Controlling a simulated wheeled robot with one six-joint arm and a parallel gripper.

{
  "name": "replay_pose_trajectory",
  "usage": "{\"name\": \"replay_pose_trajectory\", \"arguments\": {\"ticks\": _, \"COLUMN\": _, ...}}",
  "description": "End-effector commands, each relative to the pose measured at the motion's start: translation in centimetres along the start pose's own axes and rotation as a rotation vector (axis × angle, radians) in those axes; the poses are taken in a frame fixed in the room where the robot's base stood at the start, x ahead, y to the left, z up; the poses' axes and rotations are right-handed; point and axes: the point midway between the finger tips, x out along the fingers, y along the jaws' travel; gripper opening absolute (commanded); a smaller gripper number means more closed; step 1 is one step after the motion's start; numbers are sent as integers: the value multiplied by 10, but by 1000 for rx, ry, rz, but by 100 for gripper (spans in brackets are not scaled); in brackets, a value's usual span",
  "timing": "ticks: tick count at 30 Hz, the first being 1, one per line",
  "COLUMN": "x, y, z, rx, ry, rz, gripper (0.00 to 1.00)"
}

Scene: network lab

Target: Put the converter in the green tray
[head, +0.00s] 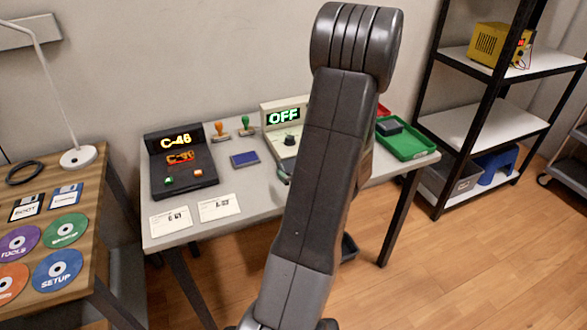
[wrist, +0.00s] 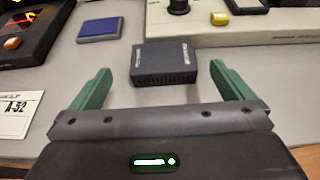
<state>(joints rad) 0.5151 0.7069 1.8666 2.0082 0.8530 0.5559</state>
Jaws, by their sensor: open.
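A small dark box with vents and pale markings, which I take for the converter (wrist: 166,62), sits on the grey table in the wrist view. My gripper (wrist: 161,70) is open, with its green fingers apart on either side of the box's near part; I see no contact.
A white device reading OFF (head: 282,116) stands behind the box. A black console (head: 182,173), a blue pad (head: 244,159), two stamps and white cards lie to the left. Black shelves (head: 497,120) stand at right.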

Motion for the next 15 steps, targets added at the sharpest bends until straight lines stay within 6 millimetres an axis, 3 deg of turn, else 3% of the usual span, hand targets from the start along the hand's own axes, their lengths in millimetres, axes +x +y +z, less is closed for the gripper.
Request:
{"name": "replay_pose_trajectory", "arguments": {"ticks": 3, "x": 16, "y": 0, "z": 0, "rx": 0, "ry": 1, "rz": 1, "gripper": 100}}
{"name": "replay_pose_trajectory", "arguments": {"ticks": 10, "x": 31, "y": -1, "z": -2, "rx": 2, "ry": 1, "rz": 0, "gripper": 100}}
{"name": "replay_pose_trajectory", "arguments": {"ticks": 15, "x": 52, "y": -3, "z": -7, "rx": 1, "ry": 1, "rz": 1, "gripper": 100}}
